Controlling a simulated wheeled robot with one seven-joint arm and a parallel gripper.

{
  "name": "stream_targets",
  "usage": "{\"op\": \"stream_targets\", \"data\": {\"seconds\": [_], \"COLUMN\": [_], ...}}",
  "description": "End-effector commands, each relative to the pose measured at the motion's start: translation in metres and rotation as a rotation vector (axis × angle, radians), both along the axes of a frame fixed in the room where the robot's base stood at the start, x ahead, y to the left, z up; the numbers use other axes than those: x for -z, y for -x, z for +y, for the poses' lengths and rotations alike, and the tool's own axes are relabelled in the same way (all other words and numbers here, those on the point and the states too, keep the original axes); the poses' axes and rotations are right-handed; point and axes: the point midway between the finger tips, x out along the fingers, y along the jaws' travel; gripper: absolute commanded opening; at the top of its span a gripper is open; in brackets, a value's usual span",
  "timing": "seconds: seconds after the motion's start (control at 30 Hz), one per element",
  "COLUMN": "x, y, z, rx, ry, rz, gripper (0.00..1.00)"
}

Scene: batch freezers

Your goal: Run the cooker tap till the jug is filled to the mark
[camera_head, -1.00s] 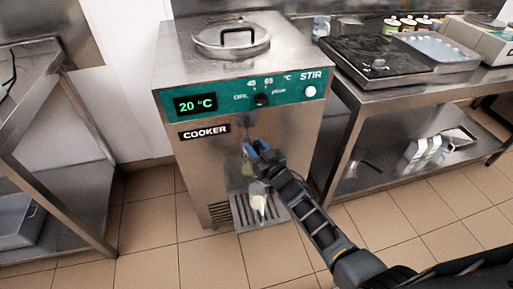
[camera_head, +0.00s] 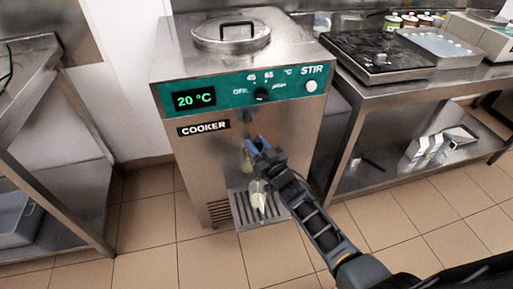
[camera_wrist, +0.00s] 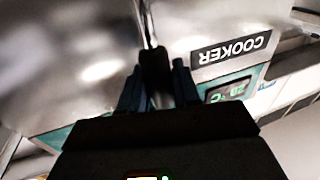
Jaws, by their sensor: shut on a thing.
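The cooker (camera_head: 200,150) is a steel cabinet with a green panel, and its display reads 20 °C. My gripper (camera_head: 254,145) is at its front, at the tap. In the wrist view my gripper (camera_wrist: 156,85) is shut on a dark upright piece, the tap handle (camera_wrist: 154,65). The tap spout is mostly hidden by my gripper in the head view. The clear jug (camera_head: 258,196) stands on the drip tray below, partly hidden by my arm. Pale cream liquid shows in it. I cannot make out the mark or the exact level.
The slotted drip tray (camera_head: 240,210) juts from the cooker's foot. A steel table (camera_head: 60,150) stands at the left. A steel bench (camera_head: 390,100) at the right bears a dark hotplate (camera_head: 375,55) and a shallow tray (camera_head: 440,48). Tiled floor in front is free.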

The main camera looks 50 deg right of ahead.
Motion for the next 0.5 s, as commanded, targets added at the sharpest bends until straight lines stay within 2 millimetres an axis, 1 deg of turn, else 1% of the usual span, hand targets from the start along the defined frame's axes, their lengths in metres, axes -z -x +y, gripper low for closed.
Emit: {"op": "stream_targets", "data": {"seconds": [0.03,0.3,0.5], "x": [0.008,0.009,0.007], "y": [0.001,0.01,0.014], "z": [0.002,0.008,0.011], "rx": [-0.003,-0.002,-0.002], "ry": [0.011,0.071,0.104], "rz": [-0.018,-0.105,-0.154], "gripper": [0.0,0.0,0.0]}}
